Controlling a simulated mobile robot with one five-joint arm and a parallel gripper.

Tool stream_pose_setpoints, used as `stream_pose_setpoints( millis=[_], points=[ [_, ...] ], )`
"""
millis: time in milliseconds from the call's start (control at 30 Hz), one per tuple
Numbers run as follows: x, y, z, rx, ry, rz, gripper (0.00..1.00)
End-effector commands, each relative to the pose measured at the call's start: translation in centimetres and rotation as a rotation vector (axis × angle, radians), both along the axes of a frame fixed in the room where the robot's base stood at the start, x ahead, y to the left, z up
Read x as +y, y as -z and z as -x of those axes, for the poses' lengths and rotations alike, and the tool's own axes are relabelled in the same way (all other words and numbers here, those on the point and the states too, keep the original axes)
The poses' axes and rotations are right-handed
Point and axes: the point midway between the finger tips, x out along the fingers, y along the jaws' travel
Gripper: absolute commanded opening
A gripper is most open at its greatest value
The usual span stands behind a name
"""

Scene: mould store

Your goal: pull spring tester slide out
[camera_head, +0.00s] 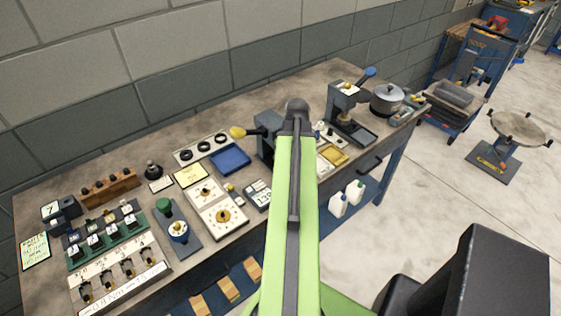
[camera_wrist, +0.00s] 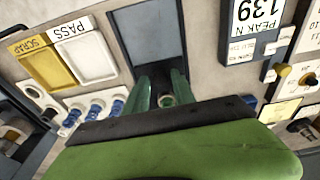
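The spring tester (camera_head: 265,137) stands near the back middle of the bench, a dark body with a yellow-knobbed lever. My green arm hides much of it in the head view. In the wrist view a blue-grey plate (camera_wrist: 148,32), apparently part of the tester, lies beyond my fingers. I cannot tell for certain which part is the slide. My gripper (camera_wrist: 163,82) has its two dark green fingers apart, pointing at the near end of this plate. A small round ring-like part (camera_wrist: 166,100) shows between the fingers; contact is not clear. The head view hides my fingertips.
A peak-force display (camera_wrist: 255,25) stands right of the fingers in the wrist view. White PASS and yellow SCRAP trays (camera_wrist: 40,63) lie left, with blue-and-white parts (camera_wrist: 95,108) below. A lever press (camera_head: 345,105) and a pot (camera_head: 387,99) stand at the bench's right.

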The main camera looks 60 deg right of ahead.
Motion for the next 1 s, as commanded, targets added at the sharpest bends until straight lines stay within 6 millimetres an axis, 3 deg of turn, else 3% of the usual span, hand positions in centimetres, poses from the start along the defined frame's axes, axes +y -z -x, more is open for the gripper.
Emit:
stream_pose_setpoints(
  millis=[33,200,533,1000],
  points=[
    [0.0,0.0,0.0,0.000,0.000,0.000,0.23],
    [0.0,0.0,0.0,0.000,0.000,0.000,0.01],
    [0.0,0.0,0.2,0.000,0.001,0.001,0.00],
    [0.7,0.0,2.5,0.000,0.002,0.001,0.00]
  ],
)
